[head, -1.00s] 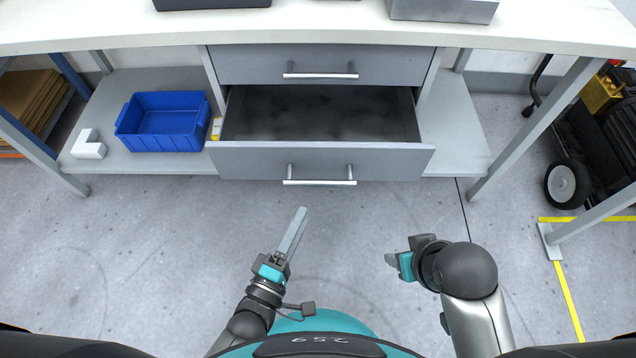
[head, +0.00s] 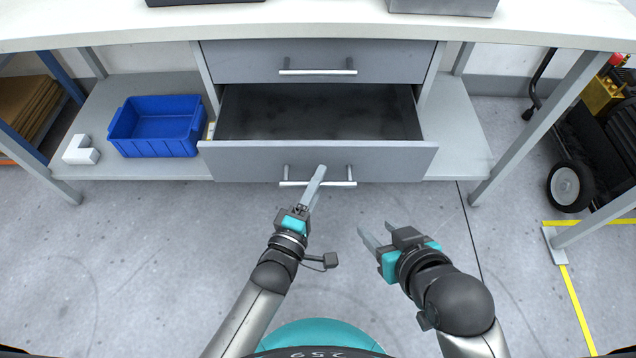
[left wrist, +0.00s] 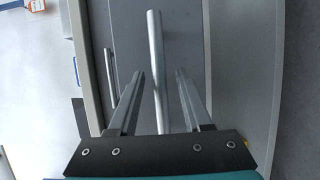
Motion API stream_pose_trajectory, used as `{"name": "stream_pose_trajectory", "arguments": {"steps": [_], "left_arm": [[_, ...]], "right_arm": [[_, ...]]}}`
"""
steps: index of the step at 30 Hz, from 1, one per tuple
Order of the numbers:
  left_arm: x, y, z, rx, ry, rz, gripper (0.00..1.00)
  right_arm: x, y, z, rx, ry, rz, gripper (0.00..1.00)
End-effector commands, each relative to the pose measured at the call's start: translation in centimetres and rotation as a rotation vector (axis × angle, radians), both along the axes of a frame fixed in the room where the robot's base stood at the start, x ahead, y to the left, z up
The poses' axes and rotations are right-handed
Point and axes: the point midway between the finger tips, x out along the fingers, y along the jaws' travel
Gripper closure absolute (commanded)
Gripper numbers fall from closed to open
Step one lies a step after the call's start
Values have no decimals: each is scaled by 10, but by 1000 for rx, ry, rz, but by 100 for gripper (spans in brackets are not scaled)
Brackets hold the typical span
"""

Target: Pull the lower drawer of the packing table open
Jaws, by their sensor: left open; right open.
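The lower drawer (head: 230,162) of the packing table stands pulled out, with its empty-looking dark inside showing. Its bar handle (head: 342,183) is on the front face. My left gripper (head: 318,178) is open, with its fingertips at the handle's middle. In the left wrist view the handle bar (left wrist: 156,40) lines up between the two open fingers of my left gripper (left wrist: 157,72); contact cannot be told. My right gripper (head: 374,232) is open and empty, below and right of the handle, apart from the drawer.
The upper drawer (head: 240,62) is shut, with its own handle (head: 318,72). A blue bin (head: 157,148) and a white block (head: 80,150) sit on the left shelf (head: 115,165). A wheeled cart (head: 570,185) stands at the right. The floor before the drawer is clear.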

Motion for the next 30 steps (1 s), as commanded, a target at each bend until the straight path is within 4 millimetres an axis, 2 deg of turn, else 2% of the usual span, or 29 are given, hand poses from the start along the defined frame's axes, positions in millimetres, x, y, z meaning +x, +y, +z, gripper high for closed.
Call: {"name": "stream_pose_trajectory", "arguments": {"steps": [11, 24, 30], "left_arm": [[2, -1, 0, 0, 0, 0, 52], [1, 0, 0, 0, 0, 0, 100], [1, 0, 0, 0, 0, 0, 100]], "right_arm": [[1, 2, 0, 7, -12, 2, 50], [1, 2, 0, 6, -11, 2, 50], [1, 2, 0, 6, -11, 2, 50]]}}
